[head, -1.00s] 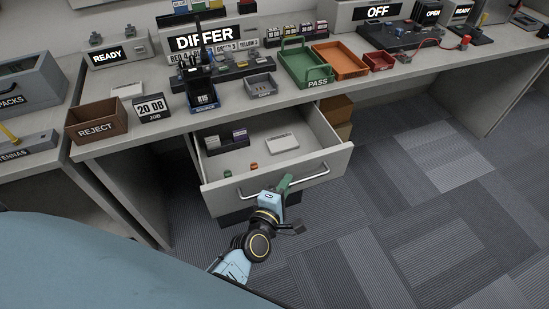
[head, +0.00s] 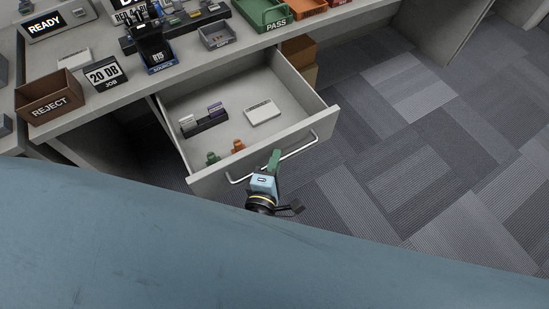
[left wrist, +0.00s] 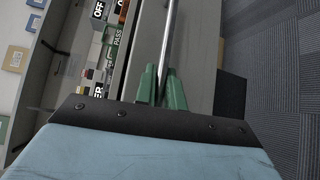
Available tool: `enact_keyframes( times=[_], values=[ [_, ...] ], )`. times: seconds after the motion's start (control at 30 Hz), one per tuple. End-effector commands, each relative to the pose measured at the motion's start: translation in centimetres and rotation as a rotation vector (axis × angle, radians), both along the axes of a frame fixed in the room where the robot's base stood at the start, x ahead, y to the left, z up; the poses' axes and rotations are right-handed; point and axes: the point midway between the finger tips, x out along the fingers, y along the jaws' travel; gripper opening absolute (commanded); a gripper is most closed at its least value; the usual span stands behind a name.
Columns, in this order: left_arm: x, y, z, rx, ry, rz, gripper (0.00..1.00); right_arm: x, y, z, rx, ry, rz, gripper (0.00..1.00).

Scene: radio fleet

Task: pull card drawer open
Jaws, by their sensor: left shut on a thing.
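The card drawer (head: 258,168) is a pale grey drawer standing well out from under the desk. Its metal bar handle (head: 298,151) runs along the front and shows in the left wrist view as a rod (left wrist: 169,38). My left gripper (head: 273,160) is at the handle near its middle, with green fingers shut on the bar; they also show in the left wrist view (left wrist: 160,88). The drawer holds a dark rack (head: 205,122) with white and purple cards, a white box (head: 263,112), and small green and orange pieces (head: 238,146). My right gripper is not in view.
The desk above carries a brown REJECT bin (head: 48,98), a job display (head: 105,73), a SOURCE holder (head: 157,50) and a green PASS tray (head: 262,12). Brown boxes (head: 300,52) stand beside the drawer under the desk. The carpet to the right is clear.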

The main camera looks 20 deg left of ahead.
Motion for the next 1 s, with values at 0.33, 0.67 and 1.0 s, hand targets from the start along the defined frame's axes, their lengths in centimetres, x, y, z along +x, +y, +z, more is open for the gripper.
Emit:
enact_keyframes(
  times=[0.33,0.67,1.0],
  values=[
    [0.0,0.0,0.0,0.000,0.001,0.000,0.20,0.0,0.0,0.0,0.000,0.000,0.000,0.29],
    [-3.6,0.1,0.4,0.001,0.005,-0.002,0.20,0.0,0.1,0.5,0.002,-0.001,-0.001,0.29],
    [-10.8,0.2,1.5,0.001,0.003,-0.002,0.20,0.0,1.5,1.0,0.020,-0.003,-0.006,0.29]
  ],
)
